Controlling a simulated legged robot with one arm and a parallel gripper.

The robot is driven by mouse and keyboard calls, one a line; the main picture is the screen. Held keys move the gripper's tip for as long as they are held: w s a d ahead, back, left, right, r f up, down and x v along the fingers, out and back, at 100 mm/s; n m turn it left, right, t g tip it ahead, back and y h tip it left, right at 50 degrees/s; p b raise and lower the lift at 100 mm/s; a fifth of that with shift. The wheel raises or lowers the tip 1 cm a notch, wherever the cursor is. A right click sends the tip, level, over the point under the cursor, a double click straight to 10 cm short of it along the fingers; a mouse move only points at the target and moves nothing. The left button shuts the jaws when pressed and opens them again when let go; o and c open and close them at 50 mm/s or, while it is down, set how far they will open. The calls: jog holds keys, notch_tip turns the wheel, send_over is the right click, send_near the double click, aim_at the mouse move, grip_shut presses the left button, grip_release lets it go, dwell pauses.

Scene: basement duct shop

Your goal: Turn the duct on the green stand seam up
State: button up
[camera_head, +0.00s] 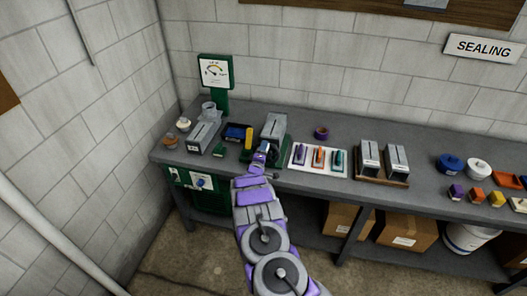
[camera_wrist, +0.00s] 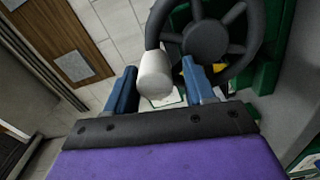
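A grey sheet-metal duct (camera_head: 274,125) sits on the green stand (camera_head: 283,152) near the table's front edge; I cannot make out its seam. In the wrist view, a black spoked handwheel (camera_wrist: 207,40) with a pale crank knob (camera_wrist: 156,74) is in front of green stand parts (camera_wrist: 268,76). My gripper (camera_head: 262,152) is at the stand's front, at the wheel. In the wrist view, my gripper's blue fingers (camera_wrist: 160,88) are apart, with the knob between them or just beyond. A gap shows on the knob's right; contact on its left is unclear.
Another grey duct (camera_head: 203,136) and a green gauge post (camera_head: 217,82) stand left. A white board (camera_head: 318,160) with coloured tools and a wooden tray (camera_head: 382,178) with two ducts are right. Boxes (camera_head: 405,230) sit under the table (camera_head: 300,187).

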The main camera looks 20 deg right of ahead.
jog(key=shift+o, duration=0.5)
jog(key=shift+s+r, duration=0.15)
jog(key=shift+s, duration=0.1)
jog(key=b+v, duration=0.1)
jog(key=v, duration=1.6)
jog(key=shift+a, duration=0.2)
